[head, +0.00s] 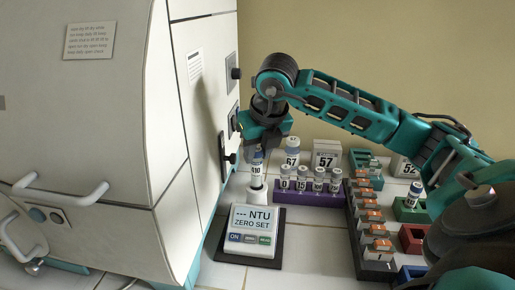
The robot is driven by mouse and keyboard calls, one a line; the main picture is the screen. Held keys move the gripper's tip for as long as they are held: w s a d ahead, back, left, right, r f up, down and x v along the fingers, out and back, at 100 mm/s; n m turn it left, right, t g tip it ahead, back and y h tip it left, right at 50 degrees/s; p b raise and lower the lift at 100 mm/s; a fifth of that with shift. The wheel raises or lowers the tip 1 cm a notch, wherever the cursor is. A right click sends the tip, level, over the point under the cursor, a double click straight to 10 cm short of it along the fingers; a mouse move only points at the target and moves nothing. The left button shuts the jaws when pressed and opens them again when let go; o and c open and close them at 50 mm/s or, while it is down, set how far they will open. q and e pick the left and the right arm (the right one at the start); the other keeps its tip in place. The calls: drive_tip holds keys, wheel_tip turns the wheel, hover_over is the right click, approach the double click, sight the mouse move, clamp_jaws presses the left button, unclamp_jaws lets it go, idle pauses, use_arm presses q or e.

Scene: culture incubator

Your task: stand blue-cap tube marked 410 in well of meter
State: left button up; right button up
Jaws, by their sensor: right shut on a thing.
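My right gripper (261,145) is shut on the tube marked 410 (257,171), holding it upright from above. The tube's cap is mostly hidden by the fingers. The tube's lower end meets the white well (256,193) of the meter at its back; I cannot tell how deep it sits. The meter (252,218) lies on a dark base on the tiled bench, its display reading "--- NTU ZERO SET". My left gripper is not in view.
A purple rack (297,198) with several small marked tubes stands just right of the well. Behind it are a bottle marked 67 (292,158) and a box marked 57 (326,154). A long dark rack (377,266) lies right. The white incubator (105,120) closes off the left.

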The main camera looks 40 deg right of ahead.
sight(259, 171)
drive_tip(key=shift+f+b, duration=2.1)
drive_tip(key=shift+f, duration=0.35)
drive_tip(key=shift+f+b, duration=0.35)
drive_tip(key=shift+f, duration=0.1)
drive_tip(key=shift+f+b, duration=0.5)
drive_tip(key=o, duration=1.1)
drive_tip(key=p+v, duration=0.2)
drive_tip(key=v, duration=1.1)
